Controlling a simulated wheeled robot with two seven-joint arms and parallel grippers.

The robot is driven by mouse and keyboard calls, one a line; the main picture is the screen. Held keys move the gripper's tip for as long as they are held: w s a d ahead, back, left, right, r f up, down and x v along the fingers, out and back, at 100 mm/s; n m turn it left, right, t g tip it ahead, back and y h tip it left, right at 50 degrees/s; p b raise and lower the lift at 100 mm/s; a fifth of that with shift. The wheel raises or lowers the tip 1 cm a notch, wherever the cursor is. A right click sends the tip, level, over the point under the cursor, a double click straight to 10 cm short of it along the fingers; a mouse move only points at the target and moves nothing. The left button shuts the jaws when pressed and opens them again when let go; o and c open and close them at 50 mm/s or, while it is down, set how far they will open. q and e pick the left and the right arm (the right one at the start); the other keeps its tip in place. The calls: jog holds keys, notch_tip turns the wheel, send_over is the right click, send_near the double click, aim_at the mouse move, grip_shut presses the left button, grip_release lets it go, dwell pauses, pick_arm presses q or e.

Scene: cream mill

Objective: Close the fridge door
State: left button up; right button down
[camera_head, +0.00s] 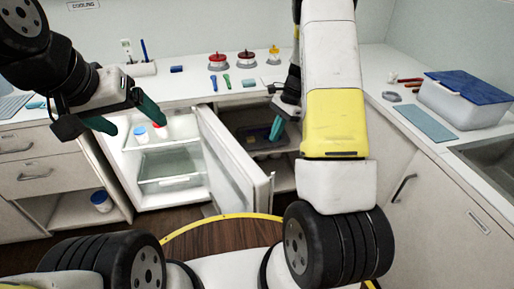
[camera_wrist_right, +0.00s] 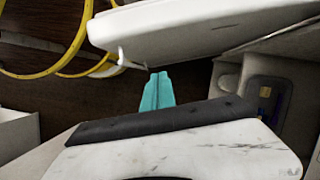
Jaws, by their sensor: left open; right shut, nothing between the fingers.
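The small white fridge (camera_head: 168,162) under the counter is open, with jars and clear shelves inside. Its door (camera_head: 232,162) stands swung far out toward me, hinged on the right. A door handle (camera_head: 270,187) shows at its free edge. My right gripper (camera_head: 277,129) is shut and empty, to the right of the door on its outer side. In the right wrist view its teal fingertips (camera_wrist_right: 157,90) are close to a white panel (camera_wrist_right: 190,28) that looks like the door; contact cannot be told. My left gripper (camera_head: 125,117) is open and empty, in front of the fridge's upper left.
An open cupboard (camera_head: 262,138) lies behind the door to the right. The counter (camera_head: 190,88) above holds red and yellow-topped items and small tools. A blue-lidded box (camera_head: 465,98) stands on the right counter. Drawers (camera_head: 40,165) are at left. A yellow ring (camera_head: 190,225) surrounds my base.

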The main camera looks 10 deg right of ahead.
jog(key=s+a+r+x, duration=0.1)
jog(key=a+x, duration=0.1)
jog(key=x, duration=1)
jog(key=shift+a, duration=0.3)
jog(key=shift+s, duration=0.15)
